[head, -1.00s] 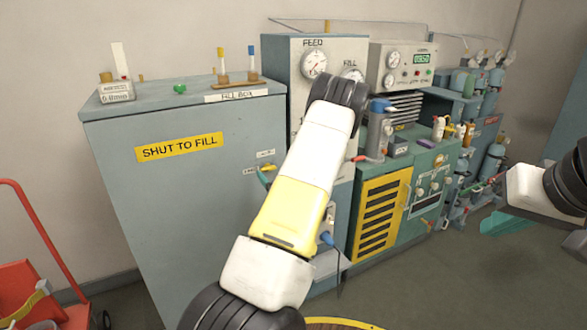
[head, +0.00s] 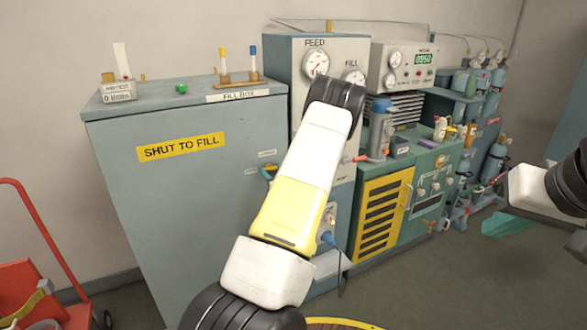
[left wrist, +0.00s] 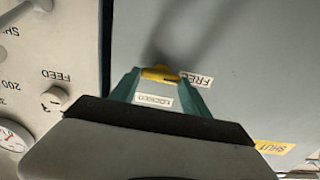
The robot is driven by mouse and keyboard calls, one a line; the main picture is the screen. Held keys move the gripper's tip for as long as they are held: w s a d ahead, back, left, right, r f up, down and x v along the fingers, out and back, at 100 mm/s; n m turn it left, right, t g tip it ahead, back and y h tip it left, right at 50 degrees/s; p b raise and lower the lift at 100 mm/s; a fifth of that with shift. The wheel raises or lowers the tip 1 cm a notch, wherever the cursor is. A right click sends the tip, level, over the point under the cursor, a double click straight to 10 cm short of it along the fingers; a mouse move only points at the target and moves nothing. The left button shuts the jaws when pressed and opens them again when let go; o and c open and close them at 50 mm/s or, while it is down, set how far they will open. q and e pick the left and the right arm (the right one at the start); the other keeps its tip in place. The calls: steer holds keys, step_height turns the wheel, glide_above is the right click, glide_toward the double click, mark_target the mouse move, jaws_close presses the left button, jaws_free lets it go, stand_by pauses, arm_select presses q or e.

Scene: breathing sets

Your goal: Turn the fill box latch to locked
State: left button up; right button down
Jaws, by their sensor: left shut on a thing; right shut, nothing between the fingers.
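The fill box (head: 200,215) is the large blue-grey cabinet at left, with a "SHUT TO FILL" label. In the left wrist view its yellow latch (left wrist: 160,74) lies between the teal fingers of my left gripper (left wrist: 163,80), which is shut on it. The latch bar lies crosswise there, one end towards the FREE label (left wrist: 195,79); the LOCKED label (left wrist: 153,101) is on another side. In the head view my left arm hides most of this gripper; only a bit of teal finger (head: 266,174) shows. My right gripper (head: 508,223) is empty and shut at far right.
A panel with FEED and FILL gauges (head: 316,64) stands right of the fill box. A green bench with a yellow grille (head: 383,215) and gas cylinders (head: 494,158) are further right. A red trolley (head: 40,290) is at lower left.

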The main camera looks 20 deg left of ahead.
arm_select(q)
steer(key=shift+m, duration=0.3)
steer(key=m, duration=0.4)
steer(key=shift+w+d+m, duration=0.1)
steer(key=shift+d+m, duration=0.05)
steer(key=shift+m, duration=1.85)
steer(key=o, duration=1.4)
steer(key=shift+f, duration=0.1)
steer(key=v, duration=0.7)
steer(key=shift+s+d, duration=0.25)
steer(key=shift+d, duration=0.05)
